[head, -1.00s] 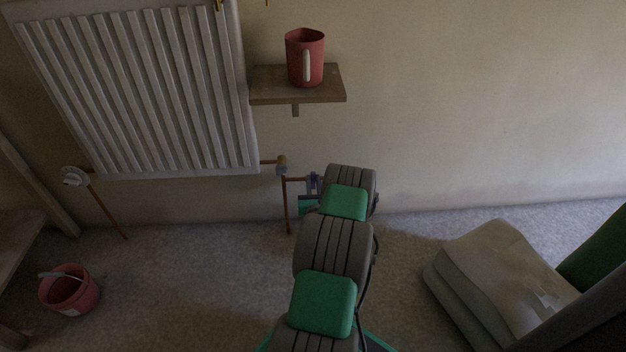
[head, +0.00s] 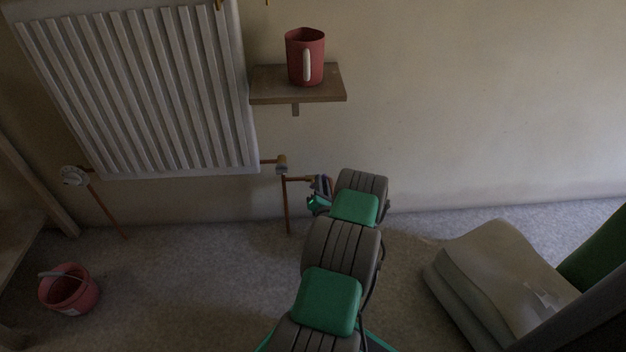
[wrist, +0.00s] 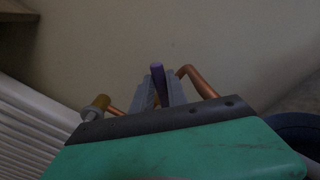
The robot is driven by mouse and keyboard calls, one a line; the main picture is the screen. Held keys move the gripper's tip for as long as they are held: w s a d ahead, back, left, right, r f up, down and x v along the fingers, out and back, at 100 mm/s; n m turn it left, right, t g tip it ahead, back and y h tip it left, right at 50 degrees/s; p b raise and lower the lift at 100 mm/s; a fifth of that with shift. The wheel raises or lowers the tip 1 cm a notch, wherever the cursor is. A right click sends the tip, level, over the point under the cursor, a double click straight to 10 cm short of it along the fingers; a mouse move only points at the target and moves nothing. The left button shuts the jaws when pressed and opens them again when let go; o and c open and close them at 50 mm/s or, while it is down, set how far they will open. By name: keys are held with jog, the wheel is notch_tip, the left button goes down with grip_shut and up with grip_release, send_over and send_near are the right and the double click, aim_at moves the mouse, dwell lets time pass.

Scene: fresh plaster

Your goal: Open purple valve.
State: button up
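The purple valve's handle (wrist: 158,80) stands upright in the middle of the wrist view, between the two grey fingers of my gripper (wrist: 160,90). The fingers lie close against both its sides and appear shut on it. The copper pipe (wrist: 196,82) of the valve bends away just to the right. In the head view my gripper (head: 319,201) is at the low pipe right of the radiator, turned at an angle. Only a small bit of the valve shows there; my arm hides most of it.
A white radiator (head: 140,90) with a brass fitting (head: 281,164) is left of the valve. A shelf (head: 270,88) with a red mug (head: 305,58) is above.

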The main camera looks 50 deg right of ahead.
jog(key=o, duration=0.4)
jog(key=shift+c, duration=0.2)
jog(key=b+v, duration=0.5)
jog(key=v, duration=0.7)
